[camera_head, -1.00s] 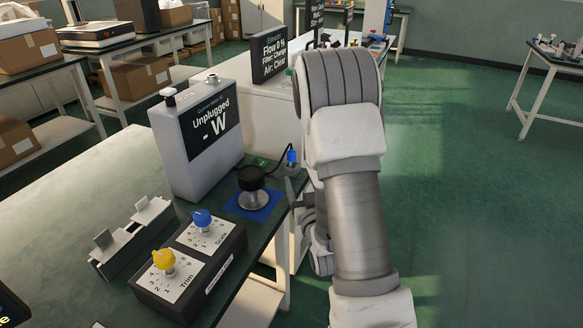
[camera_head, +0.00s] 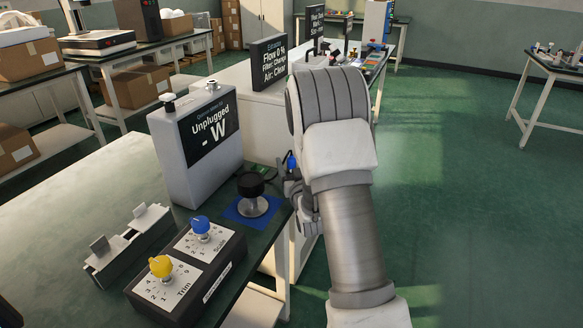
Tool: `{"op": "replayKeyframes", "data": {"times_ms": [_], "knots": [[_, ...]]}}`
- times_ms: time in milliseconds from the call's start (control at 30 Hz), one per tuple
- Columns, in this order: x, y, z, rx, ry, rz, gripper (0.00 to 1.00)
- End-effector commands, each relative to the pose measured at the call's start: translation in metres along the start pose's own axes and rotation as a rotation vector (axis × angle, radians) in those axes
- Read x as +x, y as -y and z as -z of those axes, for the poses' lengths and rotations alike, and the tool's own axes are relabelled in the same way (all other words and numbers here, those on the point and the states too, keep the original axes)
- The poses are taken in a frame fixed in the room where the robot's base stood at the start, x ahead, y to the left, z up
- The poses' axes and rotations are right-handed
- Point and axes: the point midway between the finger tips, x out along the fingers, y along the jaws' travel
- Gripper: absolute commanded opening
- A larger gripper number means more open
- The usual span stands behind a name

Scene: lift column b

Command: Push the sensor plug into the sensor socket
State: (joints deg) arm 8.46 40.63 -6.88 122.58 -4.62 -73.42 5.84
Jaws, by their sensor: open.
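The sensor plug is most likely the blue-topped piece (camera_head: 291,161) at the right edge of the near bench. Only its top shows beside my arm. A small green piece (camera_head: 262,170) on the bench just left of it may be the sensor socket, but I cannot tell for sure. My gripper (camera_head: 292,186) is open at the bench edge, right at the blue-topped piece and partly hidden by my arm. I cannot tell whether its fingers touch it. The grey meter (camera_head: 190,165) reads "Unplugged - W".
A black-topped sensor head (camera_head: 251,186) stands on a blue square left of my gripper. A dark box (camera_head: 190,275) with yellow and blue knobs and a grey holder (camera_head: 128,243) are nearer.

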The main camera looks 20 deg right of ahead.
Motion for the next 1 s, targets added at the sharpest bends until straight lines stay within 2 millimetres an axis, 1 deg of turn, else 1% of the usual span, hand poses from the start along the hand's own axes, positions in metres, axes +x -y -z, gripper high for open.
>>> {"op": "replayKeyframes", "data": {"times_ms": [133,167,200,367,500,533,867,1000], "knots": [[-0.0003,0.0,-0.0001,0.0,0.0,0.0,0.67],[-0.0003,0.0,-0.0001,0.0,0.0,0.0,0.63],[-0.0004,0.0,-0.0001,0.0,0.0,0.0,0.56],[-0.0005,-0.0001,-0.0001,0.0,0.0,0.0,0.27],[-0.0006,-0.0001,-0.0001,0.0,0.0,0.0,0.02],[-0.0006,-0.0001,-0.0001,0.0,0.0,0.0,0.0],[-0.0006,-0.0001,0.0005,0.0,0.0,0.0,0.0],[-0.0005,-0.0001,0.0072,0.0,-0.001,0.0,0.0]]}}
